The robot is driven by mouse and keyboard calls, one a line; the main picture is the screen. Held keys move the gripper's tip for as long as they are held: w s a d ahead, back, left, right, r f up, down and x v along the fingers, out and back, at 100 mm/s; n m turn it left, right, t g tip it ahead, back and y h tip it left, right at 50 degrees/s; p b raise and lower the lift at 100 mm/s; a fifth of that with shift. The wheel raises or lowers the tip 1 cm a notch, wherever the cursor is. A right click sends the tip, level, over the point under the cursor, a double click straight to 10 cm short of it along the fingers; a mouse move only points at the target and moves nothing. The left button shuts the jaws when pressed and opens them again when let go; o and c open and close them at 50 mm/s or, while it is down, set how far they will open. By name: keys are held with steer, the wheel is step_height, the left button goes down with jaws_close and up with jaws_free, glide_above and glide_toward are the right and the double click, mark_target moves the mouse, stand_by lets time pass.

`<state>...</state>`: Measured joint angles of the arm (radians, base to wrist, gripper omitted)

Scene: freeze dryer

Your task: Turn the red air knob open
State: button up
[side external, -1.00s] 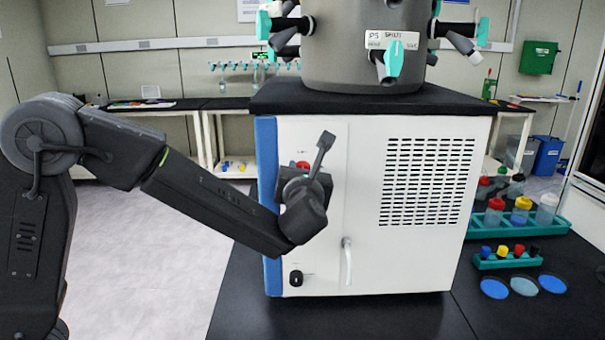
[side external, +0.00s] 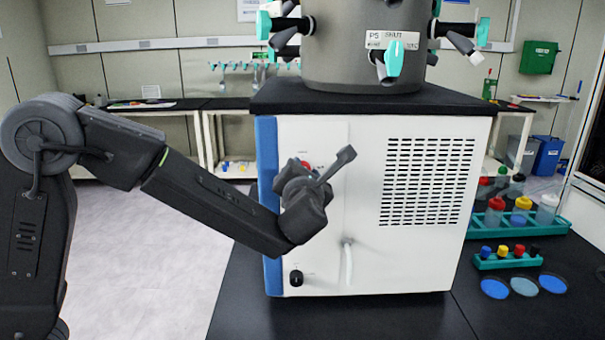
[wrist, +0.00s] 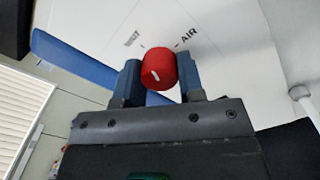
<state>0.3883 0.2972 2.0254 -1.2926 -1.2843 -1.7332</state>
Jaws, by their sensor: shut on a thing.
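The red air knob (wrist: 158,68) sits on the white front panel of the freeze dryer (side external: 365,260). In the wrist view my gripper (wrist: 160,80) has a blue-grey finger on each side of the knob and is shut on it. A short white mark on the knob's face is tilted. The label "AIR" is printed on the panel to its upper right, and another label, hard to read, to its upper left. In the side view a little of the red knob (side external: 307,163) shows behind my wrist, which hides the rest.
A black knob (side external: 296,277) and a pale drain tube (side external: 347,263) are lower on the panel. A vent grille (side external: 428,182) is to the right. Teal racks (side external: 508,262) and blue dishes (side external: 524,286) stand on the black bench at right.

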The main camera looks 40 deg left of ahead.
steer(key=m, duration=0.6)
steer(key=shift+m, duration=0.3)
steer(key=m, duration=0.6)
steer(key=shift+r, duration=0.1)
steer(key=shift+m, duration=0.3)
steer(key=o, duration=0.9)
steer(key=v, duration=1.4)
